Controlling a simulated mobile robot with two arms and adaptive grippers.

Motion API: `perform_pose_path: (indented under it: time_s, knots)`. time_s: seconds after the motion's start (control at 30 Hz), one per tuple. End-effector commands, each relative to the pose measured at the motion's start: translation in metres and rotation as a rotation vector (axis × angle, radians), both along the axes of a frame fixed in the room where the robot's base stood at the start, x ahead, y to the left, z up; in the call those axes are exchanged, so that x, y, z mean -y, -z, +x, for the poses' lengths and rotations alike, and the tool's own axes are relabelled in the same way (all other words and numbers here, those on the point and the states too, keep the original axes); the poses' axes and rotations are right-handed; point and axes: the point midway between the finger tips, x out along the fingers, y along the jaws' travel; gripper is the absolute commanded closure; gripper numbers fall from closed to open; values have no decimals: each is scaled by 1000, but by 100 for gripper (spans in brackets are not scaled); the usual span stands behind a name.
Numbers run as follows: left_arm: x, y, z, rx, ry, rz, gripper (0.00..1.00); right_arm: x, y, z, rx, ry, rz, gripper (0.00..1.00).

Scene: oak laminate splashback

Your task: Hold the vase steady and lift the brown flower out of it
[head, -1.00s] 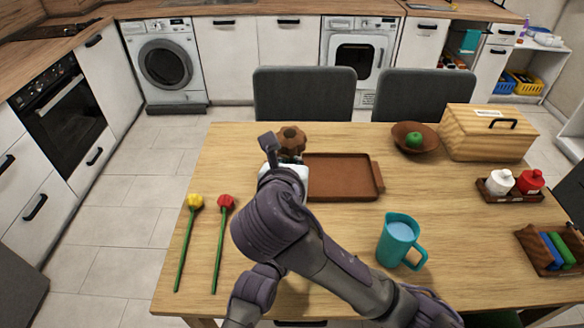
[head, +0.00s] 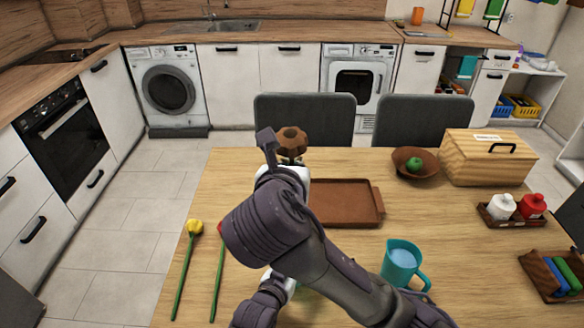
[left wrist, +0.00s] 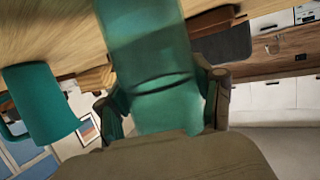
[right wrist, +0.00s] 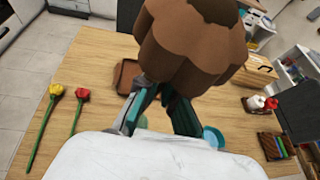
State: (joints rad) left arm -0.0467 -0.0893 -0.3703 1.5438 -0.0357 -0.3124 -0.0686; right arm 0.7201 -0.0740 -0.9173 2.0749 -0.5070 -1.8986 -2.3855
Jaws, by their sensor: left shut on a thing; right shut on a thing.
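The brown flower (head: 292,141) has a scalloped brown head and shows up close in the right wrist view (right wrist: 195,42). My right gripper (right wrist: 158,95) is shut on it just under the head; in the head view the gripper (head: 278,158) is partly hidden by its own wrist. The vase (left wrist: 150,50) is translucent green and fills the middle of the left wrist view. My left gripper (left wrist: 162,92) is shut around it, one finger on each side. In the head view my right arm hides most of the vase. Whether the stem's lower end is inside the vase cannot be seen.
A yellow flower (head: 194,228) and a red flower (right wrist: 82,96) lie at the table's left. A brown tray (head: 345,203), a teal jug (head: 400,262), a bowl (head: 425,172) with a green apple and a wooden bread box (head: 490,158) stand to the right. Two chairs stand behind.

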Motion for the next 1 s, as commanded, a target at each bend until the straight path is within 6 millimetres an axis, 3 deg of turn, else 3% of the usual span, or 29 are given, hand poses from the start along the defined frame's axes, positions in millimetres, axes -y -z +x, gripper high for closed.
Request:
perform_pose_path:
  time_s: [0.63, 0.97, 1.0]
  knots:
    - [0, 0, 0, -1, 0, 0, 77, -2, -32, -10, 1, -1, 1, 100]
    - [0, 0, 0, -1, 0, 0, 77, -2, -35, -11, 0, 0, 0, 100]
    - [0, 0, 0, -1, 0, 0, 30, -2, -35, -11, 0, 0, 0, 100]
